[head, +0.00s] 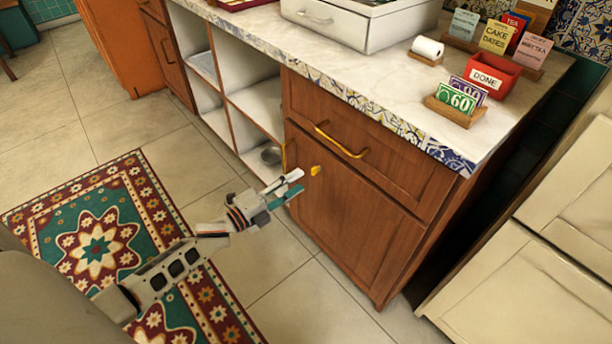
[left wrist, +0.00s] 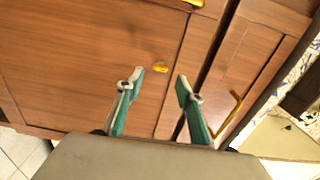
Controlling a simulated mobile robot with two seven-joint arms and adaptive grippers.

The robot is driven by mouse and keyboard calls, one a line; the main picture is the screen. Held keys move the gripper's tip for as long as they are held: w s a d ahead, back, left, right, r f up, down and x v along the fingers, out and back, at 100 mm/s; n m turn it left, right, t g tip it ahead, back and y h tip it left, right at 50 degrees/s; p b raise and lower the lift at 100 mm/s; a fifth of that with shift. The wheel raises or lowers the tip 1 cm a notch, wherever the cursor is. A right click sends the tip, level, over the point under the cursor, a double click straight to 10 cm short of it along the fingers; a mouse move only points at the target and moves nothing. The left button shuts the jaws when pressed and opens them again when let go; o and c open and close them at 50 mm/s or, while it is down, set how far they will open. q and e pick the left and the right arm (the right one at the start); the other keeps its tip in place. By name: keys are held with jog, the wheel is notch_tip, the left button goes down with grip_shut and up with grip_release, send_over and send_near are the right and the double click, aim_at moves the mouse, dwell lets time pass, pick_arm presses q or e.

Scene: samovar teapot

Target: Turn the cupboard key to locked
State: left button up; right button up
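The small yellow key (head: 315,170) sits on the front of the brown wooden cupboard door (head: 352,225), near its upper left. It also shows in the left wrist view (left wrist: 160,68), just beyond and between my fingertips. The key is too small to tell which way it is turned. My left gripper (head: 299,182) is open and empty, its teal-padded fingers pointing at the door just left of the key. In the left wrist view the two fingers (left wrist: 160,86) stand apart with a clear gap. My right gripper is in neither view.
A drawer with a yellow handle (head: 341,143) is above the door. White open shelves (head: 255,105) are to the left. The counter (head: 390,65) bears a white drawer box (head: 350,24), a red DONE tray (head: 485,76) and cards. The floor before the door is clear.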

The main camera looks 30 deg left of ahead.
pick_arm(q)
jog(key=v, duration=0.6)
jog(key=shift+r, duration=0.1)
dwell(0.3)
